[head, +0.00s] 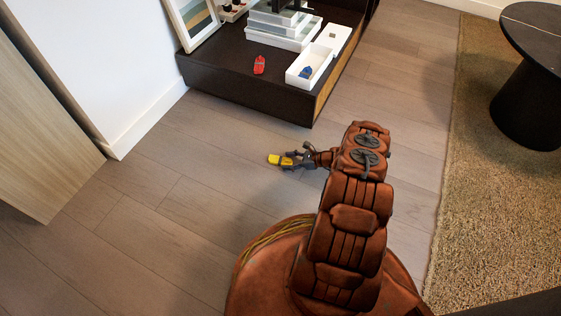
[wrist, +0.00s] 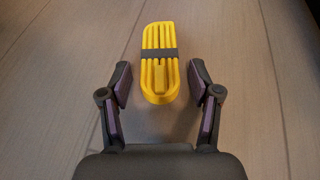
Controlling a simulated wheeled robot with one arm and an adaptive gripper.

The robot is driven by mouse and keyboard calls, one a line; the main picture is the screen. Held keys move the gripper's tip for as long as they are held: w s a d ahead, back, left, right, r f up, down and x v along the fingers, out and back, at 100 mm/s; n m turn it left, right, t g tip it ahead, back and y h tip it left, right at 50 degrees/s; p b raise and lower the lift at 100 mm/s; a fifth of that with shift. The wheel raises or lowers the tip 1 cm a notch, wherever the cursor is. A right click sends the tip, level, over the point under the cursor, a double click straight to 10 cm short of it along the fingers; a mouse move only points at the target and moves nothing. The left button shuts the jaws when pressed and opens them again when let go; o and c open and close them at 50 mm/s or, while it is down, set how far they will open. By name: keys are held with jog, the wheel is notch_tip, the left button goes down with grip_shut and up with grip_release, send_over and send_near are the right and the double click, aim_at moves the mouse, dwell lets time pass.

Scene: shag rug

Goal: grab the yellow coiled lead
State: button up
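The yellow coiled lead (wrist: 159,82) is a compact, ridged bundle with a dark grey band around its middle. It lies on the wooden floor and points away from my gripper in the wrist view. It also shows in the head view (head: 274,159), just left of my gripper (head: 292,160). In the wrist view my gripper (wrist: 160,85) is open, with one finger on each side of the lead's near end. There are visible gaps between the fingers and the lead. How high the fingers are above the floor I cannot tell.
A low dark cabinet (head: 230,84) stands beyond the lead, bearing a red object (head: 259,65), a white open box (head: 324,58) with a blue object (head: 305,72), and a leaning picture frame. A rug (head: 480,200) and round black table (head: 530,95) are at right. Floor around the lead is clear.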

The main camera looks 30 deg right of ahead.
jog(key=c, duration=0.9)
jog(key=shift+c, duration=0.2)
